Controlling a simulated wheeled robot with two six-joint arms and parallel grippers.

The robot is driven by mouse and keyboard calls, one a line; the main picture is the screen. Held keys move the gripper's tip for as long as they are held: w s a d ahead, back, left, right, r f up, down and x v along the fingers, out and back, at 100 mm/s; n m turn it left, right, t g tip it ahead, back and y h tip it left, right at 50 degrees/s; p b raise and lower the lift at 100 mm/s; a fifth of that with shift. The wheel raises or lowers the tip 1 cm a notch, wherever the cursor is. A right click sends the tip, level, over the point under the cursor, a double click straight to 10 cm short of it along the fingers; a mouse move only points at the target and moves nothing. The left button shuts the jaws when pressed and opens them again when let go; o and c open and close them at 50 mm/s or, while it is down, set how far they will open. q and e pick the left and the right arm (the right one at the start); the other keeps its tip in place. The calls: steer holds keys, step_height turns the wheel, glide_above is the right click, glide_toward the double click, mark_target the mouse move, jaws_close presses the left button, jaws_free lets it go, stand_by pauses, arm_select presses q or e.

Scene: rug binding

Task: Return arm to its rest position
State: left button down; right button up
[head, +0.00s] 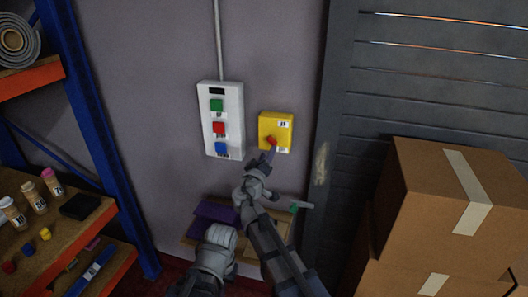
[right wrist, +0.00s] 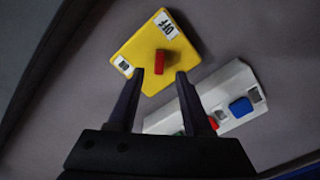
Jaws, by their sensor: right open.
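My right gripper (head: 270,153) is raised in front of the yellow switch box (head: 282,122) on the wall. In the right wrist view the same gripper (right wrist: 159,74) is open, its two dark fingers apart with nothing held between them. The red switch knob (right wrist: 160,62) shows just beyond the fingertips, roughly in line with the gap. I cannot tell whether a finger touches it. The yellow box (right wrist: 184,50) carries ON and OFF labels. Which one the knob is set to is unclear. My left gripper cannot be made out.
A white control panel (head: 232,120) with green, red and blue buttons hangs left of the yellow box. A blue-and-orange shelf (head: 110,215) with bottles stands left. Cardboard boxes (head: 420,215) fill the lower right. A purple item (head: 205,215) lies below the panel, partly behind my arm.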

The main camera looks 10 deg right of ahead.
arm_select(q)
steer(key=shift+s+a, duration=0.2)
steer(key=shift+a, duration=0.05)
arm_select(e)
steer(key=shift+s+a, duration=0.2)
steer(key=shift+s, duration=0.35)
arm_select(q)
steer(key=shift+w, duration=0.1)
arm_select(e)
steer(key=shift+w, duration=0.1)
steer(key=s+d+f+m+g+h, duration=0.2)
steer(key=s+d+f+m+g, duration=0.2)
steer(key=s+d+f+g, duration=0.5)
steer(key=s+d+f+m+g+y, duration=0.1)
steer(key=s+d+f+g+y, duration=0.2)
steer(key=s+f, duration=0.55)
steer(key=s+a+f+n+g+y, duration=0.2)
steer(key=s+a, duration=0.5)
steer(key=a, duration=0.1)
steer(key=s+a+f+n+g+y, duration=0.2)
steer(key=s+a, duration=0.5)
steer(key=a, duration=0.2)
steer(key=shift+s+f+n+g+y, duration=0.2)
steer(key=shift+s+n+g+y, duration=0.1)
steer(key=shift+g+y, duration=0.1)
